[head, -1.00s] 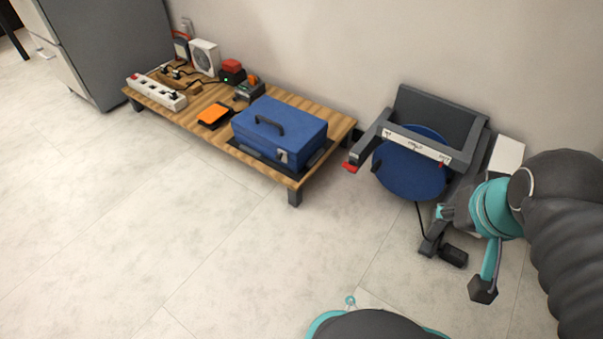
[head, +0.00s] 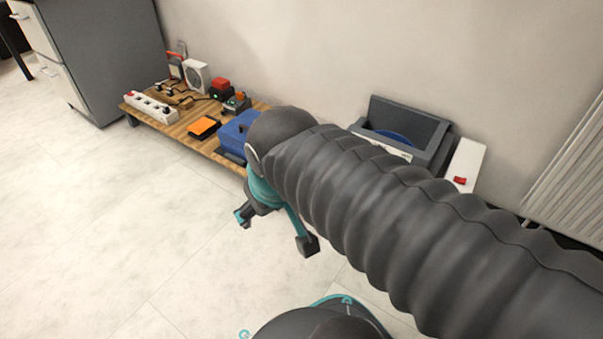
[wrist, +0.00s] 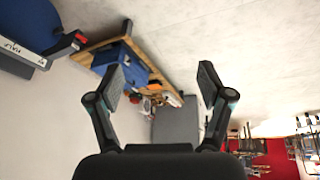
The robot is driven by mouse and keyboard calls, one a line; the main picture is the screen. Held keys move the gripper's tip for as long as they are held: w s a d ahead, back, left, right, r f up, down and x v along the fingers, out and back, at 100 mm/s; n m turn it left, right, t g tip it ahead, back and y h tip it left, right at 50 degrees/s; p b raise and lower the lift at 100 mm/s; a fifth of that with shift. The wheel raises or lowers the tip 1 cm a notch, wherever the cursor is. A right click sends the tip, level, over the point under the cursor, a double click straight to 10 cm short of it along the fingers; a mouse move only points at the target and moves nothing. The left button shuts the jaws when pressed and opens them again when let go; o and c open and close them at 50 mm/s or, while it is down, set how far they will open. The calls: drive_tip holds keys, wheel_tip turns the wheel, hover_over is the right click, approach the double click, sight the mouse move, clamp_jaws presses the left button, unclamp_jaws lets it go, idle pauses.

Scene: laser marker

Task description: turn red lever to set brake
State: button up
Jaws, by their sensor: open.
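The grey machine frame (head: 415,125) with a blue disc (head: 388,135) stands against the wall, largely hidden behind my arm in the head view. In the wrist view the blue disc (wrist: 28,22) and a white labelled bar (wrist: 22,52) show at the upper left. A red piece (wrist: 80,37), which looks like the lever, sits at the end of a dark arm of the frame there. It is hidden in the head view. My gripper (head: 275,231) is open and empty, in front of the machine and apart from it. Its spread fingers (wrist: 162,82) also show in the wrist view.
A low wooden table (head: 178,128) at the left holds a blue case (head: 236,130), a power strip (head: 152,106) and several small devices. A white box with a red switch (head: 460,180) stands right of the machine. A radiator (head: 575,180) is at far right. The floor at left is clear.

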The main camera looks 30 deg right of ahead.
drive_tip(key=w+d+f+n+g+h+p, duration=0.2)
drive_tip(key=w+d+f+n+g+h, duration=0.2)
drive_tip(key=w+d+f+h, duration=0.45)
drive_tip(key=w+d+f+n+g+h+p, duration=0.35)
drive_tip(key=w+d+n, duration=0.2)
drive_tip(key=d, duration=0.65)
drive_tip(key=w+d+f+n+t+h+p, duration=0.1)
drive_tip(key=w+f+n+t, duration=0.25)
drive_tip(key=f, duration=0.45)
drive_tip(key=w+f+n+t+h, duration=0.2)
drive_tip(key=w+f+n+t, duration=0.1)
drive_tip(key=f+n, duration=0.3)
drive_tip(key=w+d+f+n+t+h+p, duration=0.1)
drive_tip(key=w+f+n+t, duration=0.25)
drive_tip(key=f, duration=0.55)
drive_tip(key=x, duration=1.3)
drive_tip(key=shift+d, duration=0.25)
drive_tip(key=shift+r+g, duration=0.1)
drive_tip(key=shift+g, duration=0.15)
drive_tip(key=c, duration=1.2)
